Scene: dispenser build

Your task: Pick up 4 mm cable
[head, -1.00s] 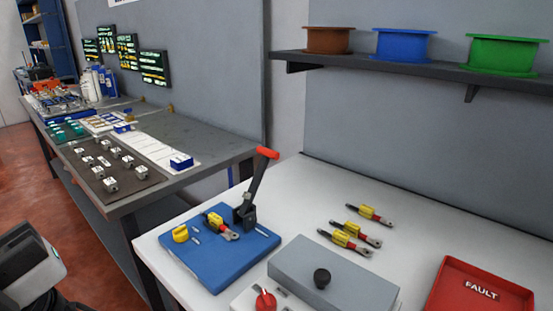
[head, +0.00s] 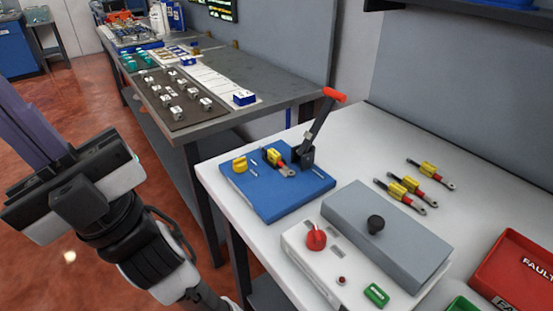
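Three short cables with yellow sleeves, red sections and grey lugs lie apart from the grey box on the white table: an upper one (head: 428,170), a middle one (head: 411,183) and a lower one (head: 404,193). A similar cable piece (head: 277,159) lies on the blue fixture (head: 290,203), by the red-handled lever (head: 318,125). No size marking is readable, so I cannot tell which is the 4 mm cable. My gripper (head: 30,135) is at the left edge over the floor, far from all the cables. Its fingertips are not clear, so its opening cannot be told.
A grey box (head: 385,230) with a black knob and a white control panel (head: 312,267) with a red switch stand at the table's front. A red FAULT tray (head: 515,275) is at the right. A dark bench (head: 240,105) with small parts stands behind left.

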